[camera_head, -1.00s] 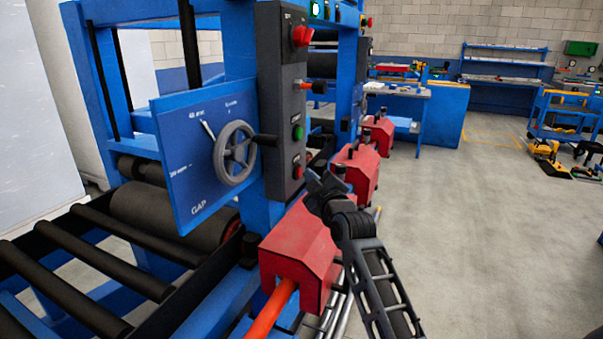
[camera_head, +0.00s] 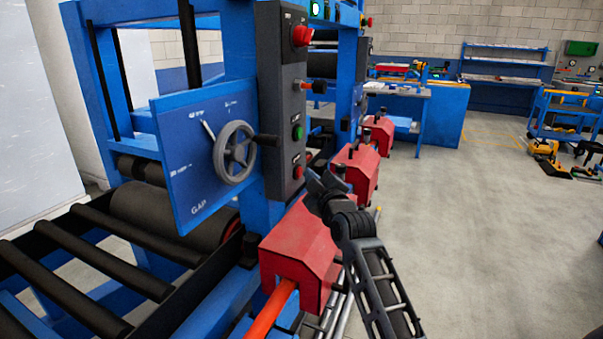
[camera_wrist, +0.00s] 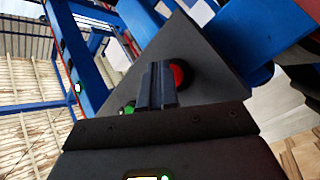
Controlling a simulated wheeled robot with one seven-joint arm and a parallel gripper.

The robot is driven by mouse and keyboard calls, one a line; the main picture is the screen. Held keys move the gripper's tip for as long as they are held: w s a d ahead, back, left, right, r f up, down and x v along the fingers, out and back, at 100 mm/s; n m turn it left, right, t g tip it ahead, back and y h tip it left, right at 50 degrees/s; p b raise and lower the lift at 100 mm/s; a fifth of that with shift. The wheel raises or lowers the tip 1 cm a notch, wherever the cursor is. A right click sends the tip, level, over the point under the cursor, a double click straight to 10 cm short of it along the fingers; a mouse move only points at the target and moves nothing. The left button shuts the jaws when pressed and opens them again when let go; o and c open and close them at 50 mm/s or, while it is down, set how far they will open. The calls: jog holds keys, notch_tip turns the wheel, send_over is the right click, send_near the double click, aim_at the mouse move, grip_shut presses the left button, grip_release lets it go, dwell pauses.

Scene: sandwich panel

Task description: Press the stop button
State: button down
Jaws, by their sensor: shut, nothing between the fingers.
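The dark control panel (camera_head: 280,110) stands upright on the blue machine frame. A small red button (camera_head: 298,172), which looks like the stop button, sits low on its face; its label is too small to read. A green button (camera_head: 298,133) is above it, and a large red mushroom knob (camera_head: 301,36) is at the top. My gripper (camera_head: 314,176) is shut and empty, just right of the small red button. In the wrist view, my closed fingers (camera_wrist: 158,82) point at the panel beside a red button (camera_wrist: 178,74), partly covering it. I cannot tell whether they touch.
An orange-tipped knob (camera_head: 308,86) and a black handle stick out from the panel and handwheel (camera_head: 235,153). Red guard housings (camera_head: 300,245) line the machine below my arm. Blue workbenches (camera_head: 445,112) stand behind.

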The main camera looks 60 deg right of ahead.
jog(key=shift+w, duration=0.1)
dwell(0.4)
jog(key=shift+w, duration=0.35)
jog(key=shift+a, duration=0.1)
jog(key=shift+s+b, duration=0.3)
jog(key=shift+s, duration=0.15)
jog(key=s+b, duration=0.1)
jog(key=s, duration=0.1)
jog(key=s+b, duration=0.3)
jog(key=s, duration=0.1)
jog(key=shift+d, duration=0.3)
